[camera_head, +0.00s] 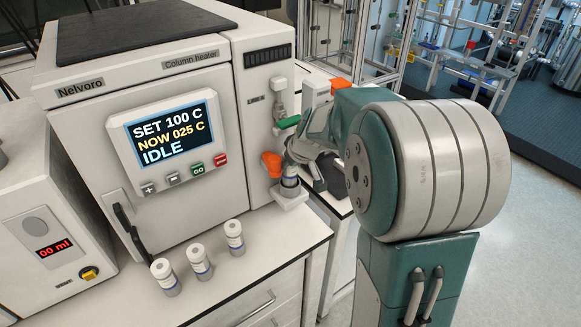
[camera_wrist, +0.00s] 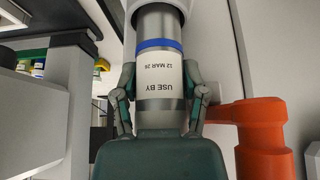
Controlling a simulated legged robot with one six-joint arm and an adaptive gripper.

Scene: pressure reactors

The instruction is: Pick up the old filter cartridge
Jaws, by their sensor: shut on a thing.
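In the head view the cartridge (camera_head: 290,180) shows small at the heater's right side, above a white square holder (camera_head: 291,198). My gripper (camera_head: 300,160) is around it there, and my arm hides part of it. The upper end of the cartridge meets a pale fitting in the wrist view.
An orange lever (camera_head: 272,164) sits close beside my gripper, and in the wrist view the lever (camera_wrist: 262,140) is just right of the fingers. Three white-capped cartridges (camera_head: 199,263) stand on the bench in front of the column heater (camera_head: 180,80). Its screen (camera_head: 163,133) reads IDLE.

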